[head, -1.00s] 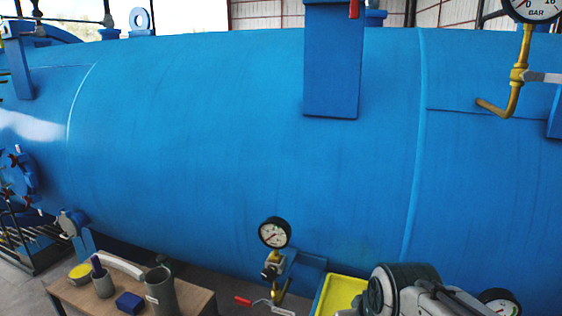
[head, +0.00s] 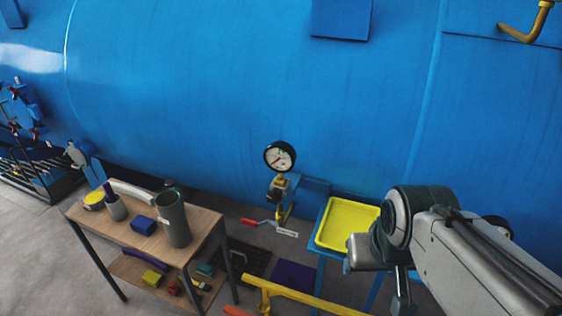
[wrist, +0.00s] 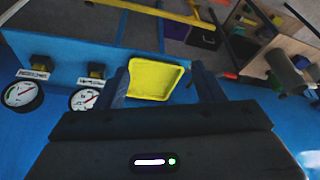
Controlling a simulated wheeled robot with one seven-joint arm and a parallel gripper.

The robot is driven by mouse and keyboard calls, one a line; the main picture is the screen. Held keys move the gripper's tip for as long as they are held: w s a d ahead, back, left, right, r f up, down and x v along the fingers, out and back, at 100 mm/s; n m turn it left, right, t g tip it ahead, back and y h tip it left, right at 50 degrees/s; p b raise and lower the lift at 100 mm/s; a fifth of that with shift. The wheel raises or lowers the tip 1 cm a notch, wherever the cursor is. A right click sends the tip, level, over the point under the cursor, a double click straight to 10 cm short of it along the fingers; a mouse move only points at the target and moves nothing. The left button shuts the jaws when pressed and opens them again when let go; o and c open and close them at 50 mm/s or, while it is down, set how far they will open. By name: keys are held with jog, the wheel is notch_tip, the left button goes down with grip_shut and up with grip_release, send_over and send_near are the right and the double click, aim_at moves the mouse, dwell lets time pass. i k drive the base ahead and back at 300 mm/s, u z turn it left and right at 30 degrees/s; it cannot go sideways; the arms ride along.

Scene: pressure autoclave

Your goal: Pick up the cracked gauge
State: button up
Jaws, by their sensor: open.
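A round white-faced gauge (head: 280,156) with a black rim stands upright on a brass fitting in front of the blue tank in the head view. Two more white dial gauges show at the left of the wrist view, a left one (wrist: 20,94) and a right one (wrist: 84,99), each near a labelled plate. I cannot make out a crack on any of them. My gripper (wrist: 163,72) is open and empty, with its fingers on either side of the yellow tray (wrist: 155,79) in the picture. In the head view my arm hides part of the area at the right.
The yellow tray (head: 345,223) sits on a blue stand right of the upright gauge. A yellow rail (head: 300,296) crosses low in front. The blue tank (head: 220,90) fills the back.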

aim_at(280, 157)
jog(key=u, duration=0.35)
jog(key=i, duration=0.9)
jog(key=z, duration=0.35)
